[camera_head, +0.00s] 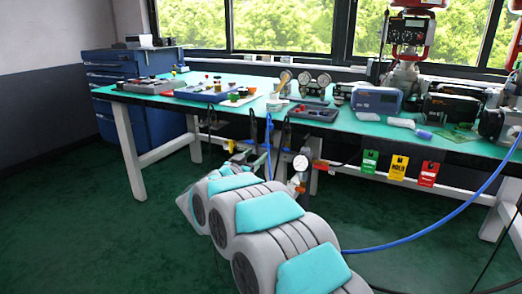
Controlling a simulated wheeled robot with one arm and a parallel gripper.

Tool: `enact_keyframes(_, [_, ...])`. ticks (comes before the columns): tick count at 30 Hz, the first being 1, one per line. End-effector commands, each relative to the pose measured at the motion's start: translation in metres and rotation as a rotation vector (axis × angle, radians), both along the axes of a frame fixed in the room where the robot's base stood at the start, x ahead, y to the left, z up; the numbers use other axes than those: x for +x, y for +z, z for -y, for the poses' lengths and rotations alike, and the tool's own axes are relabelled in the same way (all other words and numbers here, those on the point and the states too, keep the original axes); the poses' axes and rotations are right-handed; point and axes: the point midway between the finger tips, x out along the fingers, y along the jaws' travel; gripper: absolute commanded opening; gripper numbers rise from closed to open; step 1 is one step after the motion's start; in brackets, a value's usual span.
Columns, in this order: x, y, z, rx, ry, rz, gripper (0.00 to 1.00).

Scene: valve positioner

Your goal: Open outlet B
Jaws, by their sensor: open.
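Under the front edge of the workbench, a small cluster of pipe fittings (240,148) with brass-yellow and reddish parts sits just beyond my arm. A round white-faced gauge (300,163) stands to its right. A blue hose (268,135) runs down beside the fittings. I cannot read any outlet letter, and which part is outlet B cannot be told. My grey and teal arm reaches from the bottom right toward the fittings and covers their lower part. I cannot make out my gripper; the far end of the arm hides it.
The green-topped workbench (150,99) holds trays, gauges and instruments. Green, yellow and red tags (398,167) hang from its front edge. Another blue hose (440,222) curves across the right side. A blue drawer cabinet (108,72) stands at the back left. The left floor is clear.

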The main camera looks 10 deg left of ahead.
Motion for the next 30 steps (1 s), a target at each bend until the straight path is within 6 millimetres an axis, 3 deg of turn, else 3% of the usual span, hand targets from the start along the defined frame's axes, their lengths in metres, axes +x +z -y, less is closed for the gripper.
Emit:
enact_keyframes(10, [0.047,-0.001,0.017,0.0,0.001,-0.001,0.62])
enact_keyframes(22, [0.056,0.0,0.02,0.001,0.003,0.0,0.62])
enact_keyframes(30, [0.056,0.0,0.02,0.0,0.003,0.0,0.34])
